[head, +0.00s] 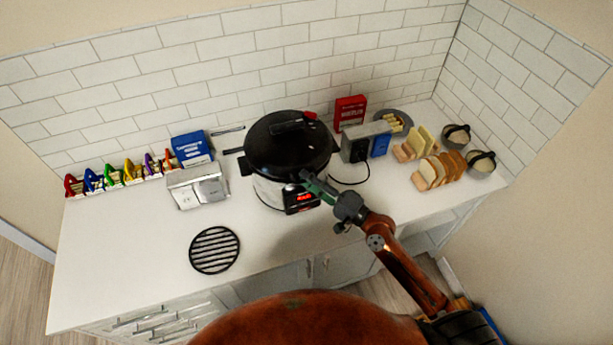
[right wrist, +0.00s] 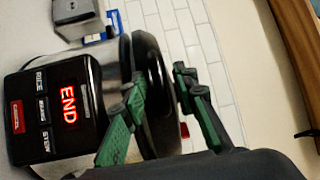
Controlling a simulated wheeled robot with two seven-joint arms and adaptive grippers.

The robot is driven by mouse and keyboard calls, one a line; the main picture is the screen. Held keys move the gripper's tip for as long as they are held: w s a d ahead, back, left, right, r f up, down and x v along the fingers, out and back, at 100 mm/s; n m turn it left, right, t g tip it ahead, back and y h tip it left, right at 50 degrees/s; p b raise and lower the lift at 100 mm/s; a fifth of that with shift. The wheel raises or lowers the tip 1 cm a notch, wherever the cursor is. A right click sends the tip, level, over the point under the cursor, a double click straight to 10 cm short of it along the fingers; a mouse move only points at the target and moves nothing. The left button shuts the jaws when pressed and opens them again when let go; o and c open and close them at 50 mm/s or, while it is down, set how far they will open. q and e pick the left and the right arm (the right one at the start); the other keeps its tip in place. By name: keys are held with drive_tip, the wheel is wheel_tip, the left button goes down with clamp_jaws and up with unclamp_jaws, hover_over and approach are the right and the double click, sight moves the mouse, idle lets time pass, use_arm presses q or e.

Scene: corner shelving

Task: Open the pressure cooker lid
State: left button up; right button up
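The pressure cooker has a steel body (head: 268,192) with a lit red display, and it stands at the back middle of the counter. Its round black lid (head: 280,150) lies over the pot; I cannot tell whether it is fully seated. In the right wrist view the display reads END on the black control panel (right wrist: 62,108), and the dark lid (right wrist: 157,85) shows edge-on. My right gripper (head: 312,184) is at the lid's front edge. Its green fingers (right wrist: 160,90) are apart, on either side of the rim in that view; contact is unclear. My left gripper is not in view.
A silver toaster (head: 197,188) stands left of the cooker, and a grey appliance (head: 360,146) stands close on its right. Sliced bread (head: 440,172) and bowls (head: 481,166) are farther right. A round black trivet (head: 214,250) lies front left. The front counter is otherwise mostly clear.

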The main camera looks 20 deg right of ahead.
drive_tip(key=shift+w+a, duration=0.25)
drive_tip(key=shift+c, duration=0.4)
clamp_jaws()
